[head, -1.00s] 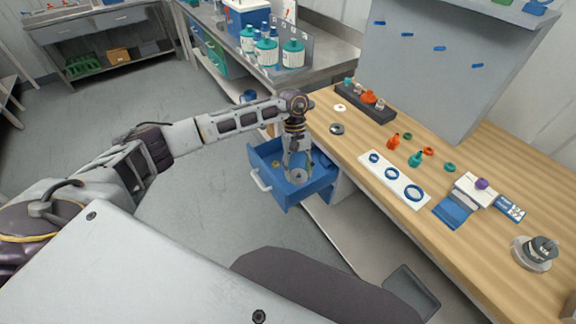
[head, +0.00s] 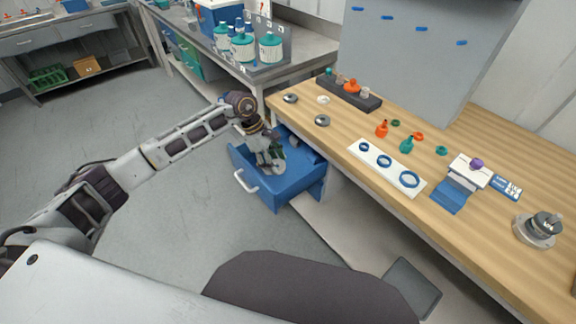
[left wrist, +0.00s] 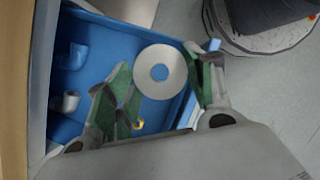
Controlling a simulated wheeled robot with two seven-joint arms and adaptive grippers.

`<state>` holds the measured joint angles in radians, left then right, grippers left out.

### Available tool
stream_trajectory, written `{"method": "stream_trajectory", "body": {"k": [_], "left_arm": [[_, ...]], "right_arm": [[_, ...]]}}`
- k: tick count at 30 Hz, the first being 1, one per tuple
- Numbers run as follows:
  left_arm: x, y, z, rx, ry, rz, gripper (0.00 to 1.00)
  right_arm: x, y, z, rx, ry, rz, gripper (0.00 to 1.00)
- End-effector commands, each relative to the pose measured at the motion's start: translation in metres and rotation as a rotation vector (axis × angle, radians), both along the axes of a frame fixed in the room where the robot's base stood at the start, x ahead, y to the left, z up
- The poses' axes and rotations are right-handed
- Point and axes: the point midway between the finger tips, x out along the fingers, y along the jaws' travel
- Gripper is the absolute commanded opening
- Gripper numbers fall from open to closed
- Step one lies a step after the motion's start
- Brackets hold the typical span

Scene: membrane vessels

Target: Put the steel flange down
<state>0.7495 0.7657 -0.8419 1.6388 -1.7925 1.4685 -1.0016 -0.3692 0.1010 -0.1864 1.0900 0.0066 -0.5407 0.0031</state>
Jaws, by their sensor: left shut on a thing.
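The steel flange, a pale flat ring with a round centre hole, shows in the left wrist view (left wrist: 147,84) between the green-padded fingers of my left gripper (left wrist: 165,80). In the head view my left gripper (head: 265,152) points down over the open blue drawer (head: 292,194), with the pale flange (head: 270,168) at its fingertips. The gripper is shut on the flange, above the drawer's floor. My right gripper is not in view.
In the drawer lie a blue elbow (left wrist: 76,57), a grey elbow (left wrist: 66,102) and a small yellow ring (left wrist: 139,125). Some bench top is bare.

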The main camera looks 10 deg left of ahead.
Motion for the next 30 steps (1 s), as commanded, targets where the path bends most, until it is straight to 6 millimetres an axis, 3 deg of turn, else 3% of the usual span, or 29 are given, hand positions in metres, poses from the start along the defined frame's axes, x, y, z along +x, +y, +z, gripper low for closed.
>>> {"method": "stream_trajectory", "body": {"k": [30], "left_arm": [[0.037, 0.003, -0.02, -0.002, 0.0, 0.754, 0.22]], "right_arm": [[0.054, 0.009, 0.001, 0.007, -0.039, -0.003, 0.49]]}}
